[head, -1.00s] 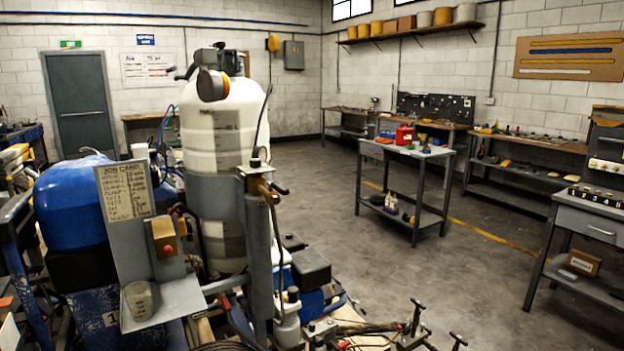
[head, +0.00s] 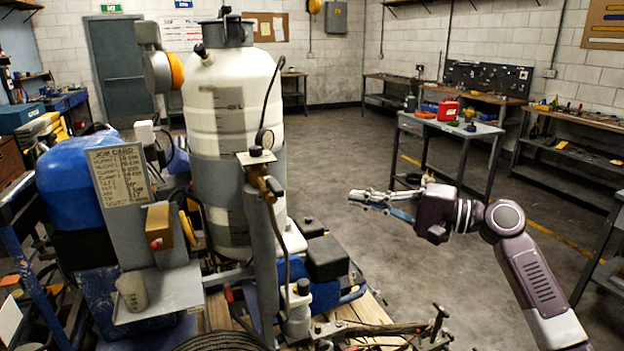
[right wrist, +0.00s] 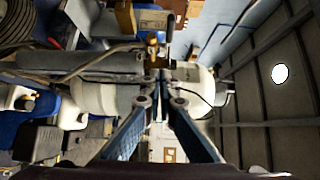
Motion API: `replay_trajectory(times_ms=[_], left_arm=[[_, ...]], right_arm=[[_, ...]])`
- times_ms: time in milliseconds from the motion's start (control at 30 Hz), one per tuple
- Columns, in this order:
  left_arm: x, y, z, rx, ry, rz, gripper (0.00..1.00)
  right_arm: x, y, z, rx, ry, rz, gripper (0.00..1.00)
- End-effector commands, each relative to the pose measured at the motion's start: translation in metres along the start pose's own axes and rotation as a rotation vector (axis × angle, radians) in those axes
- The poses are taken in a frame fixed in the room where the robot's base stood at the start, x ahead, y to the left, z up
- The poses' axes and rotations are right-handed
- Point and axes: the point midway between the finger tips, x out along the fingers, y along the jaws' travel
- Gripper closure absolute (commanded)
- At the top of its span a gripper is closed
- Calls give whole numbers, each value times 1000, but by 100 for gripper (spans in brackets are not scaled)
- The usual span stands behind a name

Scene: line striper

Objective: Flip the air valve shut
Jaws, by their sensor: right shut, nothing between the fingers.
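A brass valve (head: 270,187) with dark fittings sits at the top of a grey upright post on the striper, in front of the white tank (head: 235,110). I cannot tell clearly from its small lever whether it is open or shut. My right gripper (head: 358,199) is shut and empty, to the right of the valve and apart from it, with its fingers pointing left. In the right wrist view, the fingers (right wrist: 158,80) meet at their tips, and brass parts (right wrist: 153,48) show just beyond them. My left gripper is not in view.
A job card (head: 120,172) and a shelf with a cup (head: 132,291) are left of the post. Hoses and metal parts (head: 380,330) lie low in front. A grey trolley (head: 450,128) with a red can stands behind my right arm. The floor between is clear.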

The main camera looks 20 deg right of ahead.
Motion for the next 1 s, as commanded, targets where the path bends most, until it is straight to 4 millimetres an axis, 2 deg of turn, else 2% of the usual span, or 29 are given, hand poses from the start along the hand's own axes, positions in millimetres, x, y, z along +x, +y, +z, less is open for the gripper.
replay_trajectory(times_ms=[33,133,433,567,667,1000], left_arm=[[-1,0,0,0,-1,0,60],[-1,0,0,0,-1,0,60],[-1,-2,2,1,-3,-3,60],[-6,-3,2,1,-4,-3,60],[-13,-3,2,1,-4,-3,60],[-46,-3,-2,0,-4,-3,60]], right_arm=[[-1,-9,5,-3,-15,-9,100],[-3,-17,11,-3,-30,-17,100],[-2,-17,10,-2,-30,-18,100],[5,-19,10,-2,-29,-19,100],[18,-21,11,-1,-31,-20,100],[90,-24,13,0,-31,-20,100]])
